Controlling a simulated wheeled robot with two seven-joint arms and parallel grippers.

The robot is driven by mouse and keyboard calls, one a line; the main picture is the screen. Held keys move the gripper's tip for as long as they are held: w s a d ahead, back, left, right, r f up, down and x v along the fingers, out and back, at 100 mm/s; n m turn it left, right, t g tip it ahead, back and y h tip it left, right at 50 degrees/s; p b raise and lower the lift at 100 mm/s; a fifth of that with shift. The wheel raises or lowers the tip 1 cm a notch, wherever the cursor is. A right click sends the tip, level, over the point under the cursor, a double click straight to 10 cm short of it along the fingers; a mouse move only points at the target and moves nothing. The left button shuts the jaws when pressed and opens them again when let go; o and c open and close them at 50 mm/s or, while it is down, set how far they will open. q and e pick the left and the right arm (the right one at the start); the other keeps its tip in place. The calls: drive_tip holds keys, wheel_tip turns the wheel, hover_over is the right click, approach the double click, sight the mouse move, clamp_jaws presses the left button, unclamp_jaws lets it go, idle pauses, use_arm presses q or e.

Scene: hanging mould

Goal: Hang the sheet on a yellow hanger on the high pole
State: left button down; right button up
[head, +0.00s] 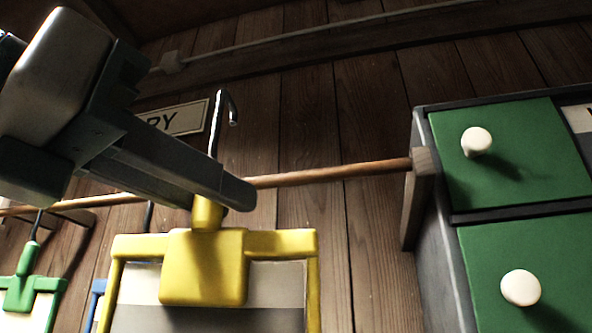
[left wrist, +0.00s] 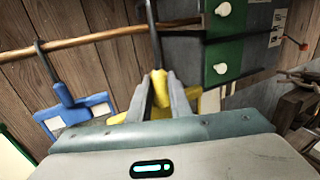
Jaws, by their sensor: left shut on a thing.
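My left gripper (head: 222,190) is shut on the neck of the yellow hanger (head: 205,268). A pale grey and white sheet (head: 210,318) shows inside the hanger's frame. The metal hook (head: 217,125) rises above my fingers, its curved tip to the right. In the left wrist view the yellow neck (left wrist: 159,88) sits between the fingers. A thin, dim pole (head: 300,35) runs high along the wall, above the hook in the picture. A brown wooden pole (head: 335,172) runs lower, behind my fingers. The hook is apart from the high pole. My right gripper is not visible.
A green hanger (head: 22,290) and a blue hanger (left wrist: 72,112) hang on the lower pole. A cabinet with green drawers (head: 520,150) and white knobs stands at the right. A bracket (head: 418,190) holds the lower pole's end. A sign (head: 172,122) is partly hidden.

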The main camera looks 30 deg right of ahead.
use_arm(q)
drive_tip(key=s+d+m+g, duration=0.1)
drive_tip(key=s+d+g, duration=0.1)
drive_tip(key=s, duration=0.4)
drive_tip(key=shift+s+d+r+h, duration=0.15)
drive_tip(key=shift+s+r+h, duration=0.15)
drive_tip(key=shift+s+r, duration=0.1)
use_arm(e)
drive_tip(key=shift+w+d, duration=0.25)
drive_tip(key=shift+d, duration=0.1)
use_arm(q)
drive_tip(key=shift+w, duration=0.1)
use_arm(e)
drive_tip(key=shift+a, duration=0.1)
